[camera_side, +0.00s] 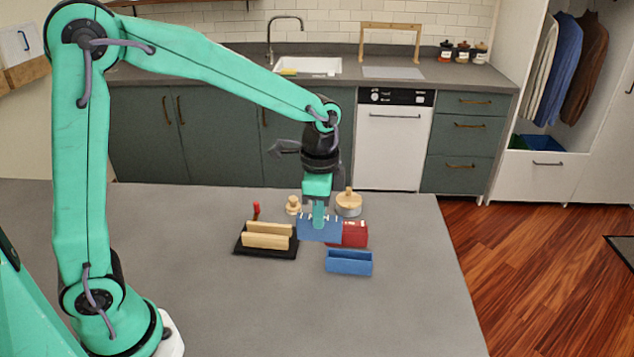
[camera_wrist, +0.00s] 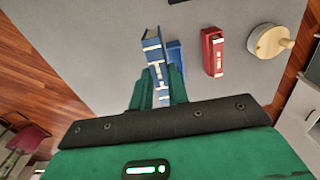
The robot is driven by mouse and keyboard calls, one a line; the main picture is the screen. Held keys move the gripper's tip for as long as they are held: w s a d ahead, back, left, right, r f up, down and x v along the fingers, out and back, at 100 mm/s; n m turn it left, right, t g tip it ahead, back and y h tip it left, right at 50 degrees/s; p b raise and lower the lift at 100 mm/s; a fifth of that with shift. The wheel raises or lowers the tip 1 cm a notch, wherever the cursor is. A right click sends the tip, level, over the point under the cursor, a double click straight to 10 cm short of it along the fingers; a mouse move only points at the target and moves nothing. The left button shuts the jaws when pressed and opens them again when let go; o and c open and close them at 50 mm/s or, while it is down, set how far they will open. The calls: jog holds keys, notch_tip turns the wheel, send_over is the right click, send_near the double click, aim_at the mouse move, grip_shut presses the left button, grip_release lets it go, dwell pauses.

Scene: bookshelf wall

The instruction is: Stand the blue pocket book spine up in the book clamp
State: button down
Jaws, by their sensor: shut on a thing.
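The blue pocket book (camera_side: 308,231) is in my gripper (camera_side: 319,222), its long side level and its pale-banded edge, seemingly the spine, facing up. In the wrist view, the book (camera_wrist: 153,42) is pinched between the two green fingers (camera_wrist: 160,85), with white bands along the edge facing the camera. The book clamp (camera_side: 267,241) is left of the book in the side view, apart from it. It has two pale wooden jaws on a black base, a gap between them and a red handle behind. The book's height above the table is hard to tell.
An open blue box (camera_side: 349,267) stands right of and nearer than the book. A round wooden-lidded pot (camera_side: 348,204) and a small wooden knobbed piece (camera_side: 293,206) stand farther back. The front table is clear.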

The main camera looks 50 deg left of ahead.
jog(key=s+a, duration=0.3)
jog(key=a, duration=1.2)
jog(key=shift+f, duration=0.4)
jog(key=shift+f, duration=0.15)
jog(key=shift+f, duration=1.8)
jog(key=shift+f, duration=2.2)
jog(key=c, duration=0.9)
grip_release()
jog(key=shift+r, duration=0.15)
jog(key=shift+r, duration=3.35)
